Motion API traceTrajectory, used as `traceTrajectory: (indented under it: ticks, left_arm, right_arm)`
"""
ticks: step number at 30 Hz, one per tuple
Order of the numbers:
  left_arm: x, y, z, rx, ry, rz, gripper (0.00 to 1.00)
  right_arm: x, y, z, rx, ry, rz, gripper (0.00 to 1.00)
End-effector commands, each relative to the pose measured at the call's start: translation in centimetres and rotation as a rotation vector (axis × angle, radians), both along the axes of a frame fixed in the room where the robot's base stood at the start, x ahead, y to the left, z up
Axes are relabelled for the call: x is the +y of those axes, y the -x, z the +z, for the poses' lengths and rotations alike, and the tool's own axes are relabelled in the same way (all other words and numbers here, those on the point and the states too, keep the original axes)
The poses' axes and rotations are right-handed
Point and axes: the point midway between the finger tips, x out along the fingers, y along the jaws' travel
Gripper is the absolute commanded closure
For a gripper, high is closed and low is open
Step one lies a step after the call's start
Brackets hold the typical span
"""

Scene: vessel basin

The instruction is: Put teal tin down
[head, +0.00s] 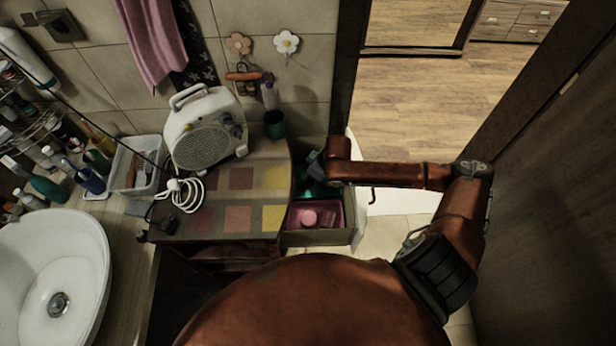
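A teal object (308,188), perhaps the teal tin, shows in part at the back of an open drawer or box (318,238) beside the low cabinet. My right gripper (313,168) is directly over or against it, with the wrist above. The fingers are dark and mostly hidden, so I cannot tell whether they hold it. A dark teal cup (275,124) stands upright on the cabinet's back right corner, apart from the gripper. My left gripper is not in view.
A pink tray (316,214) with a pink round item lies in the front of the drawer. A white heater (205,130) with a coiled cable stands on the patterned cabinet top (238,218). A washbasin (50,270) and several bottles are at left. Clear floor lies beyond the doorway.

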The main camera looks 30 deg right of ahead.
Motion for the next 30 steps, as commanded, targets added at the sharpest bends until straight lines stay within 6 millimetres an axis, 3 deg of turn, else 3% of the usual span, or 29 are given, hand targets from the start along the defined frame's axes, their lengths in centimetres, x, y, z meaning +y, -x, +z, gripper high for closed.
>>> traceTrajectory:
  ticks: [8,21,30]
  left_arm:
    - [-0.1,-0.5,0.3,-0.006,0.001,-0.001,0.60]
    - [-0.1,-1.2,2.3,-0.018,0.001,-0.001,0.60]
    - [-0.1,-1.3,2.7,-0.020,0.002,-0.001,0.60]
  right_arm:
    - [-0.2,0.3,1.3,-0.001,0.001,0.001,0.45]
    - [-1.8,3.3,9.3,0.000,0.002,-0.001,0.45]
    - [-2.1,4.1,11.4,0.000,0.000,-0.001,0.45]
